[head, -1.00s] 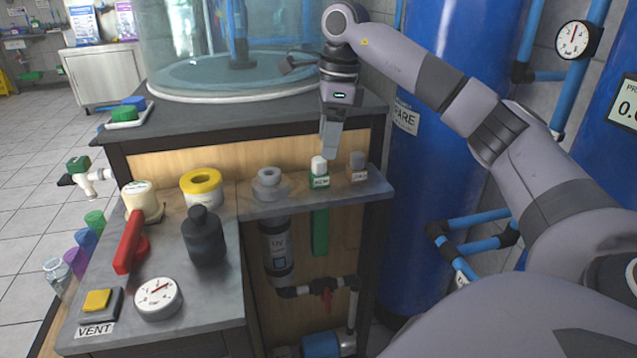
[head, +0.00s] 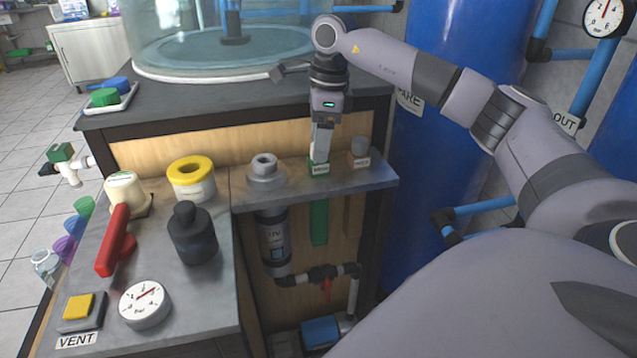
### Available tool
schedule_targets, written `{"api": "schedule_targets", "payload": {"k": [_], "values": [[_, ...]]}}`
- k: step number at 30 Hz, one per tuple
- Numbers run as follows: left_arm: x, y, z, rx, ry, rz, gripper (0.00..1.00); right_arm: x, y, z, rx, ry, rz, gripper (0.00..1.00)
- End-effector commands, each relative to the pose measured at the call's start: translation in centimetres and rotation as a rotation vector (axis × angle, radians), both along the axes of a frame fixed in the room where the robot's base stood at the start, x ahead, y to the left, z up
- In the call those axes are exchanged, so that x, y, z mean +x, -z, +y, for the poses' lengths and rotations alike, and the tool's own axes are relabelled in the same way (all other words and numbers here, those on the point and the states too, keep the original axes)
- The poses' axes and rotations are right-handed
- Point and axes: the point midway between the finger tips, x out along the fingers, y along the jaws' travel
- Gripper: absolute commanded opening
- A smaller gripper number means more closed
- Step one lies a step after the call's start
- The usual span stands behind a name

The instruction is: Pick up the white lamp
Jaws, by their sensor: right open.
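The green block (head: 319,168) with a white label stands on the grey shelf (head: 225,197), near its right part. The white lamp in this block is now mostly hidden behind the fingers of my right gripper (head: 320,152). My right gripper points straight down at the lamp's place, with its fingertips just above the green block. Its fingers are open; I cannot tell if they touch the lamp. My left gripper is not in view.
A grey ringed fitting (head: 265,168) is to the left. Further left are a yellow-topped roll (head: 191,178), a dark bottle (head: 192,235), a red handle (head: 114,240) and a gauge (head: 145,304).

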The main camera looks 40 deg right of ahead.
Motion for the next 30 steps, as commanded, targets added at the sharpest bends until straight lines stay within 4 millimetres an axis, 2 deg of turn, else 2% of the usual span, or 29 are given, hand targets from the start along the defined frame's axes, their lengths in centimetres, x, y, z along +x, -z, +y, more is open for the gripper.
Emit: {"api": "schedule_targets", "payload": {"k": [3, 9, 13, 14, 25, 30], "values": [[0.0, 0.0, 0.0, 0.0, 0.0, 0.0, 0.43, 0.0, 0.7, 0.0, -0.001, 0.0, 0.001, 0.63], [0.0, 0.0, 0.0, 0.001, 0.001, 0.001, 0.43, 0.0, 0.7, 0.0, -0.001, 0.0, -0.001, 0.63], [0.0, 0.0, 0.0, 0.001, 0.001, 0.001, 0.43, 0.0, 0.7, 0.0, 0.0, 0.0, 0.0, 0.21], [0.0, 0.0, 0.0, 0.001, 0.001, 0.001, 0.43, 0.0, 0.7, 0.0, 0.0, 0.0, 0.0, 0.16], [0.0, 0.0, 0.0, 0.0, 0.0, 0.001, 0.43, 0.0, 0.4, 0.1, 0.0, 0.0, -0.001, 0.16], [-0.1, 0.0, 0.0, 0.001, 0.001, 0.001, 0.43, 0.1, -0.9, 0.1, 0.0, -0.001, -0.004, 0.16]]}}
